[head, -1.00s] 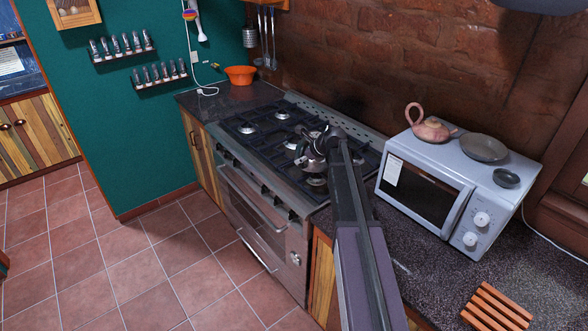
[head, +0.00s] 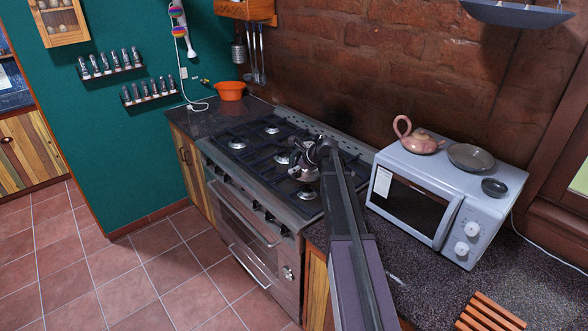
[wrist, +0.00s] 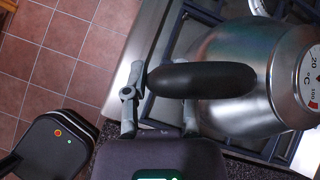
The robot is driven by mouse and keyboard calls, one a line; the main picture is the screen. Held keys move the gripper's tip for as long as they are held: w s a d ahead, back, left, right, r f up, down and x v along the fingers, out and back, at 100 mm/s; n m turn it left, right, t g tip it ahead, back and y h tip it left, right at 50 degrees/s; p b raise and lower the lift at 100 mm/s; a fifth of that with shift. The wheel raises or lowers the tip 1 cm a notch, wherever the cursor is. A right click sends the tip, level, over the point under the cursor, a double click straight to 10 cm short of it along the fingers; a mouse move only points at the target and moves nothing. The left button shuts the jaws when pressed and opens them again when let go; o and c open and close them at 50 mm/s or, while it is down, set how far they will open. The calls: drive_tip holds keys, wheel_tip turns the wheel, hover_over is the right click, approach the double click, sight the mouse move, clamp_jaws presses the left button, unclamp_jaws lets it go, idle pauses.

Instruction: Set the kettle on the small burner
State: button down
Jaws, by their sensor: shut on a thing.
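The silver kettle (head: 304,172) is over the right part of the black gas hob (head: 252,160), near the front right burner (head: 306,193). In the wrist view its rounded metal body (wrist: 240,65) carries a temperature dial, and its black handle (wrist: 200,80) points towards my gripper (wrist: 146,92). My gripper is shut on the handle; it also shows in the head view (head: 322,150). Other burners show at the back left (head: 273,129) and front left (head: 237,145). I cannot tell whether the kettle base touches the grates. Part of the hob is hidden behind the kettle and my arm.
A white microwave (head: 478,215) stands on the counter right of the hob, with a pink teapot (head: 420,144) and dark dishes on top. An orange bowl (head: 230,91) sits on the far-left counter. A wooden slatted trivet (head: 490,314) lies at the front right.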

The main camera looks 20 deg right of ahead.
drive_tip(key=shift+f+b, duration=3.05)
drive_tip(key=shift+f, duration=0.25)
drive_tip(key=shift+c, duration=1.8)
unclamp_jaws()
drive_tip(key=shift+s, duration=0.2)
